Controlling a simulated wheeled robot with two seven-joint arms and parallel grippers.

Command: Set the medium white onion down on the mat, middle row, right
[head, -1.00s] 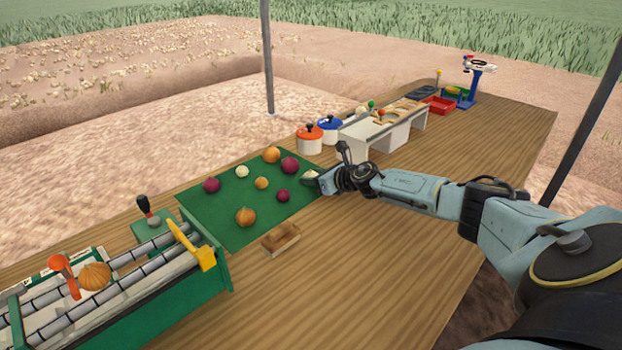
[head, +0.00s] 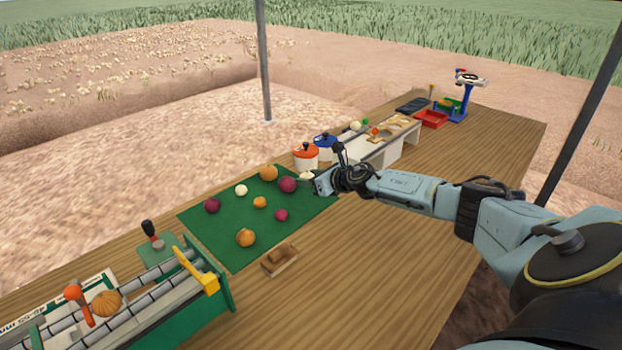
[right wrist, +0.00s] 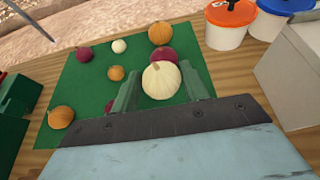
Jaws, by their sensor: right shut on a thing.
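The medium white onion (right wrist: 161,82) is held between the two fingers of my right gripper (right wrist: 162,93). In the head view only a pale bit of the onion (head: 306,176) shows at the tip of my right gripper (head: 315,183). The green mat (head: 228,228) lies under and left of it, and the gripper is at the mat's right edge. A large purple onion (head: 287,185) is close to the held onion and partly behind it in the right wrist view. I cannot tell how high the held onion is above the mat. My left gripper is not in view.
Several other onions stand on the mat, including a small red one (head: 281,215) and a small white one (head: 241,190). An orange-lidded pot (head: 306,157) stands behind the mat. A wooden block (head: 279,260) lies at the front edge. A green roller stand (head: 222,290) is left.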

